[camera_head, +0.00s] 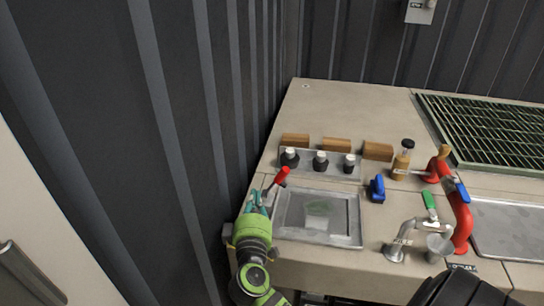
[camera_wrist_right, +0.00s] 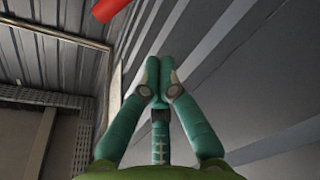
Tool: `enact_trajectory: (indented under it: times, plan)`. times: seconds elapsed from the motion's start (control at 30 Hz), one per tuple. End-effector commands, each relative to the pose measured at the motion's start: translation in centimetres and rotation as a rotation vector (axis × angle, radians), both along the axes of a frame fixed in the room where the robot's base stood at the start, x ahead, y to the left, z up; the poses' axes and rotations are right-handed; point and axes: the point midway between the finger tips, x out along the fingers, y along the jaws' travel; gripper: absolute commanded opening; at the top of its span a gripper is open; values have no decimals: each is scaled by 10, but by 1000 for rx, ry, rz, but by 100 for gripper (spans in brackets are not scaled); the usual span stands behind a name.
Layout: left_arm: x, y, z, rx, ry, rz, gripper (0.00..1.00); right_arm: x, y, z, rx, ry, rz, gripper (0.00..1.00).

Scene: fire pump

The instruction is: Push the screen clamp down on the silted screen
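The screen clamp (camera_head: 277,181) shows as a lever with a red handle, raised and tilted up to the right, at the left corner of a framed metal tray. My right gripper (camera_head: 262,197) is just left of and below the red handle. In the right wrist view its teal fingertips (camera_wrist_right: 160,75) meet with nothing between them. The red handle (camera_wrist_right: 107,8) is above the fingertips there, apart from them. My left gripper is not in view.
A dark ribbed wall (camera_head: 190,120) stands close on the left. To the right are a blue clamp-like part (camera_head: 377,188), a tap (camera_head: 405,235) and red piping (camera_head: 462,215).

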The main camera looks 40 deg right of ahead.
Motion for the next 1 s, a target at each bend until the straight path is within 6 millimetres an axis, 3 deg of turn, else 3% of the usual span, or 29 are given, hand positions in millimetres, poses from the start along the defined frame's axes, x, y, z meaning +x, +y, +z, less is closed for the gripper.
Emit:
enact_trajectory:
  times: [0.03, 0.27, 0.77, 1.0]
  plan:
    - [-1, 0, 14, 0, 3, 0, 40, 3, 1, 16, -19, -12, -29, 0]
    - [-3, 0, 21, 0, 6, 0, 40, 11, -6, 23, -44, -40, -79, 0]
    - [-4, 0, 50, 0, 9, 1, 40, 78, -70, 30, -43, -37, -79, 0]
    - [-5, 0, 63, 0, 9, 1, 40, 51, -81, 12, -41, -36, -77, 0]
